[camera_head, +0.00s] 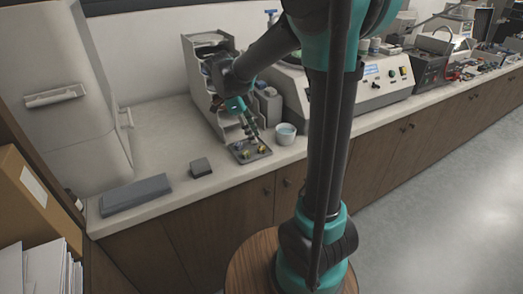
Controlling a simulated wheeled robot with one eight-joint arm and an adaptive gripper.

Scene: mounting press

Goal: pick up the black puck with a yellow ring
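A small dark tray (236,149) lies on the counter near its front edge. It bears several small pieces with yellow and pale parts; one yellow-marked piece (262,149) is at the tray's right side and another yellow patch (243,155) is nearer its front. At this size I cannot tell which is the black puck with a yellow ring. My gripper (254,138) points down just above the back of the tray and hides part of it. Its fingers are too small to show whether they are apart, and I see nothing clearly held.
A white cup (285,134) stands right of the tray. A pale shelf rack (193,77) stands behind it. A small dark block (201,167) and a long grey slab (136,194) lie to the left. A grey machine (376,88) stands at the right. Counter between block and tray is clear.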

